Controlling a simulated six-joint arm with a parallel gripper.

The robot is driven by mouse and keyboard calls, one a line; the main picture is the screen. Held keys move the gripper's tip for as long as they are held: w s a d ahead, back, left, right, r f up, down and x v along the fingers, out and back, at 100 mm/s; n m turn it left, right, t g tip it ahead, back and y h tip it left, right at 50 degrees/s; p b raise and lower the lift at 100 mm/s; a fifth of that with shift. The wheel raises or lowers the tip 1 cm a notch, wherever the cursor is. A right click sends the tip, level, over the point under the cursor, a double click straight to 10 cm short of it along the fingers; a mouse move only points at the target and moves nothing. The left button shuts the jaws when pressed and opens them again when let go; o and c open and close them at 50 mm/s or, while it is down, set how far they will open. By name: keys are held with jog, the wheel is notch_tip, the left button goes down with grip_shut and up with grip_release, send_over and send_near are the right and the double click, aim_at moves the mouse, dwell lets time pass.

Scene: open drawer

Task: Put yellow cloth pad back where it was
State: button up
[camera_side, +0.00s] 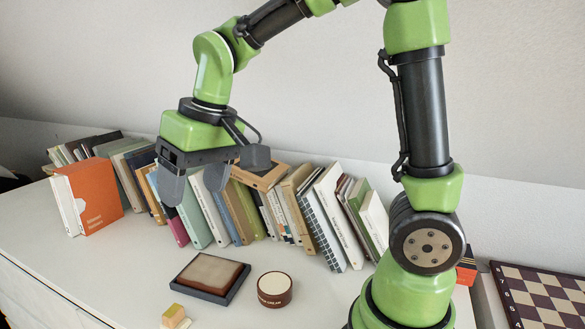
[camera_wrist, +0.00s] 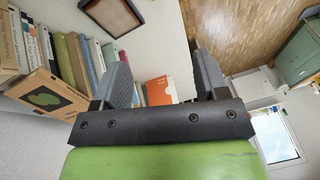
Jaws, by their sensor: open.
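A small yellow and cream item (camera_side: 175,317) lies on the white top near the bottom edge of the side view; I cannot tell if it is the cloth pad. A brown pad-like block sits in a dark, shallow tray (camera_side: 207,292) behind it to the right. The tray also shows at the top of the wrist view (camera_wrist: 112,16). My gripper (camera_side: 194,184) is open and empty, raised in front of the row of books, above and behind the tray. Its two fingers (camera_wrist: 160,70) stand apart in the wrist view with nothing between them.
A round brown tin (camera_side: 275,289) stands right of the tray. A row of books (camera_side: 240,205) lines the back, with an orange book (camera_side: 95,195) at left. A chessboard (camera_side: 540,295) lies at far right. The white top (camera_side: 110,260) is clear at front left.

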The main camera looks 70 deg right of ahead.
jog(key=s+r+m+t, duration=0.2)
jog(key=s+r+t, duration=0.1)
jog(key=s, duration=1.1)
jog(key=shift+d+r+t+y, duration=0.35)
jog(key=shift+d+t+y, duration=0.05)
jog(key=shift+t, duration=0.1)
